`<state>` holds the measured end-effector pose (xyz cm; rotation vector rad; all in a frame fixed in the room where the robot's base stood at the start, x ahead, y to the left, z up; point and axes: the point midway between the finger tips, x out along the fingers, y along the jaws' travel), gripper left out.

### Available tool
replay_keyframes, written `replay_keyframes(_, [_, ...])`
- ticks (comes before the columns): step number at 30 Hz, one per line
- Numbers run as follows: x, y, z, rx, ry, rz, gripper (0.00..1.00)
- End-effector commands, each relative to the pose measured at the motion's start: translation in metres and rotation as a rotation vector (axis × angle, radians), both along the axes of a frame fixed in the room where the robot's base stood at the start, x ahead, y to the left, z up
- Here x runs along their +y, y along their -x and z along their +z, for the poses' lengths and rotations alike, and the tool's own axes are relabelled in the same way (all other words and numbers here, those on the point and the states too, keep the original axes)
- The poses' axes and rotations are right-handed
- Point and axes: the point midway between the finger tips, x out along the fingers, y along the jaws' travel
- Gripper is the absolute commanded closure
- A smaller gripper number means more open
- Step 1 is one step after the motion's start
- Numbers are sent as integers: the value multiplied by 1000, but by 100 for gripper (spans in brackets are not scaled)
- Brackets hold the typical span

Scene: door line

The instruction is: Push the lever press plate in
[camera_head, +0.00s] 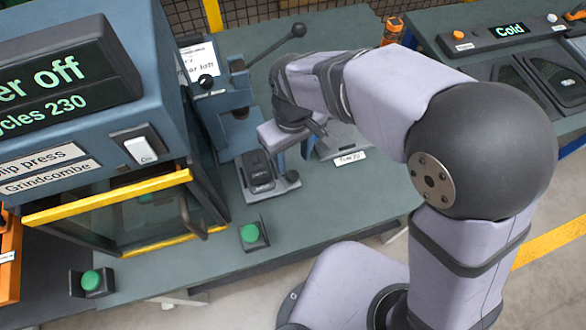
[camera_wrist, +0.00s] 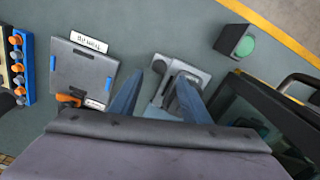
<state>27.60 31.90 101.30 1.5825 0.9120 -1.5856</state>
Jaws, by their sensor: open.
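The blue-grey lever press (camera_head: 222,112) stands left of my gripper in the head view, its lever raised and slanting up right to a dark ball knob (camera_head: 298,30). A light grey plate (camera_head: 288,186) lies in front of the press, toward the camera, with a dark block on it. The plate also shows in the wrist view (camera_wrist: 201,76), by the fingertips. I cannot tell whether a finger touches the plate. My arm hides part of the bench behind.
A blue cabinet (camera_head: 160,85) with a yellow-edged guard door stands left. Green buttons (camera_head: 254,234) sit near the bench's front. A grey labelled tray (camera_wrist: 80,78) lies on the gripper's other side. Bare bench (camera_head: 345,205) is free at front right.

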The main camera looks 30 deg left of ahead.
Motion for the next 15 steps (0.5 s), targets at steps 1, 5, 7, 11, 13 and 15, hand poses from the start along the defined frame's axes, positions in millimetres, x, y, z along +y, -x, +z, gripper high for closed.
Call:
replay_keyframes(1, [0,0,0,0,-1,2,57])
replay_keyframes(5, [0,0,-4,0,0,2,57])
replay_keyframes(7, [0,0,-9,1,1,2,57])
replay_keyframes(11, [-1,0,-23,2,3,1,57])
replay_keyframes(13, [-1,0,-33,2,3,1,57])
replay_keyframes(15, [-1,0,-42,2,3,1,57])
